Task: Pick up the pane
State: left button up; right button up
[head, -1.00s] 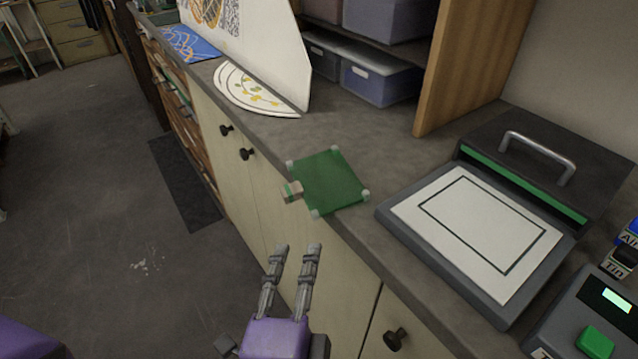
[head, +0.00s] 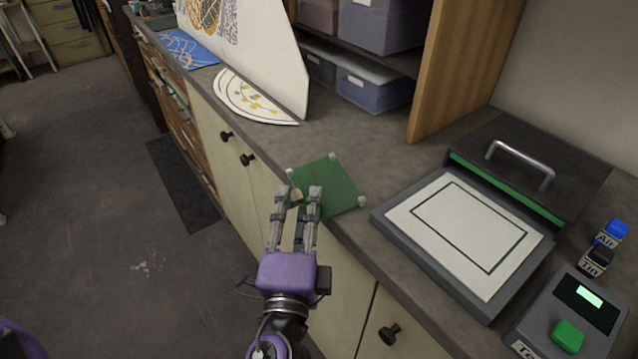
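The pane (head: 334,183) is a green square with pale corner pieces. It lies on the grey counter near its front edge. A small tab at its front left corner is now mostly hidden behind my fingertips.
A grey device with a white framed plate (head: 462,222) and a metal handle (head: 520,163) stands right of the pane. A box with a green button (head: 567,336) and small labelled bottles (head: 597,257) are at the far right. A white half-round board (head: 248,98) lies behind left.

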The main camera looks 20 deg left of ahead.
pick_arm(q)
grip_shut()
dwell(0.4)
